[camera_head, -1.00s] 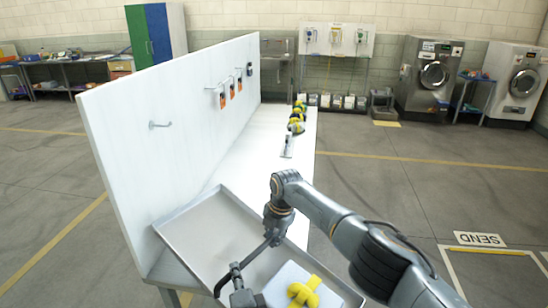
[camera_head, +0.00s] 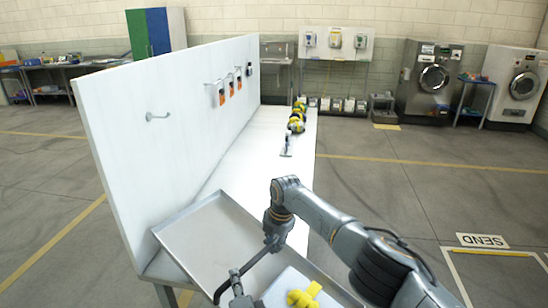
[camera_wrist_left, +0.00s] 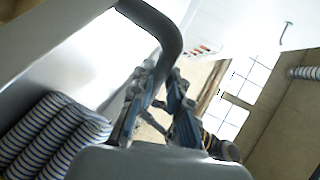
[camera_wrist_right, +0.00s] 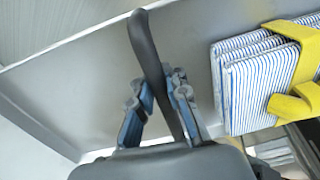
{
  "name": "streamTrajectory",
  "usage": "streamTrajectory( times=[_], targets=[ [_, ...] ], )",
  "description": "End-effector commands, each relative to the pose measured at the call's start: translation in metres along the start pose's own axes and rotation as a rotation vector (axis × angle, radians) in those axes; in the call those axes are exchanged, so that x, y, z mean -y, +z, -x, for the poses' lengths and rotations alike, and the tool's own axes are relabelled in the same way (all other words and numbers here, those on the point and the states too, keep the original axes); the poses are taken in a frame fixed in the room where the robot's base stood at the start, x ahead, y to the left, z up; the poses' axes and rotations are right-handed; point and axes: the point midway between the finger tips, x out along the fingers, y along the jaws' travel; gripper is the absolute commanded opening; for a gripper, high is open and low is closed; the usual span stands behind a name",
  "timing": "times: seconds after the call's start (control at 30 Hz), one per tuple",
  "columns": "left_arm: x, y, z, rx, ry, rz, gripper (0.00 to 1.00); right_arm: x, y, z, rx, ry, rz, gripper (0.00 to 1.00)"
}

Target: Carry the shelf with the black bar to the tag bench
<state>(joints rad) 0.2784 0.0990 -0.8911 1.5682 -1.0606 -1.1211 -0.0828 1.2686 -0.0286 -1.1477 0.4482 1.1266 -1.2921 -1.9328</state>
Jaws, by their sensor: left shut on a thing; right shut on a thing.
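The shelf (camera_head: 205,237) is a shallow grey metal tray at the bottom of the head view, in front of the white bench's near end. Its black bar (camera_head: 262,256) runs above it. My right gripper (camera_head: 273,240) is shut on the bar; the right wrist view shows the bar between its fingers (camera_wrist_right: 160,98). My left gripper (camera_head: 238,290) is lower left, partly cut off by the frame, and shut on the bar, as the left wrist view shows (camera_wrist_left: 155,92).
Washing machines (camera_head: 430,80) stand at the back right. Floor right of the bench is open.

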Motion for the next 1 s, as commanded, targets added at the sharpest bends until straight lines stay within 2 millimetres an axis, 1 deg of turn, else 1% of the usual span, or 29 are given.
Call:
streamTrajectory(
  times=[0.03, 0.07, 0.1, 0.17, 0.2, 0.23, 0.43, 0.5, 0.57, 0.6, 0.63, 0.9, 1.0],
  targets=[
    [-0.0088, 0.0028, -0.0008, 0.005, 0.007, -0.007, 0.0, -0.0017, 0.0017, -0.0012, 0.004, 0.007, 0.0, 0.0],
    [-0.0103, 0.003, -0.0011, 0.005, 0.007, -0.007, 0.0, -0.0014, 0.0017, -0.0027, 0.004, 0.007, 0.0, 0.0],
    [-0.0107, 0.0033, -0.0007, 0.006, 0.01, -0.008, 0.2, -0.0008, 0.0017, -0.0023, 0.004, 0.005, 0.0, 0.15],
    [-0.0092, 0.0029, -0.0004, 0.006, 0.01, -0.007, 0.33, -0.0008, 0.0015, -0.0015, 0.003, 0.004, 0.0, 0.28],
    [-0.0085, 0.0025, -0.0004, 0.005, 0.009, -0.006, 0.39, -0.0006, 0.0013, -0.0018, 0.003, 0.004, 0.0, 0.36],
    [-0.0078, 0.0022, -0.0004, 0.004, 0.007, -0.005, 0.39, -0.0005, 0.0012, -0.002, 0.003, 0.004, 0.0, 0.38],
    [-0.0046, 0.0008, -0.0005, 0.001, 0.001, -0.002, 0.39, 0.0001, 0.0006, -0.0029, 0.001, 0.002, 0.0, 0.38],
    [-0.0038, 0.0005, -0.0006, 0.0, 0.0, -0.001, 0.56, 0.0003, 0.0005, -0.0031, 0.001, 0.001, 0.0, 0.38],
    [-0.0035, 0.0004, -0.0007, 0.0, -0.001, -0.001, 0.68, 0.0003, 0.0004, -0.0032, 0.001, 0.001, 0.0, 0.38],
    [-0.0035, 0.0003, -0.0006, 0.0, -0.001, 0.0, 0.76, 0.0004, 0.0003, -0.0034, 0.001, 0.001, 0.0, 0.38],
    [-0.0034, 0.0002, -0.0006, 0.0, -0.001, 0.0, 0.81, 0.0004, 0.0003, -0.0034, 0.001, 0.001, 0.0, 0.38],
    [-0.0039, 0.0001, -0.0003, -0.001, 0.0, 0.0, 0.81, 0.0006, 0.0001, -0.0037, 0.001, 0.001, 0.0, 0.38],
    [-0.0049, 0.0001, 0.0039, -0.001, 0.002, 0.0, 0.81, 0.0006, 0.0001, -0.0038, 0.0, 0.0, 0.0, 0.38]
  ],
)
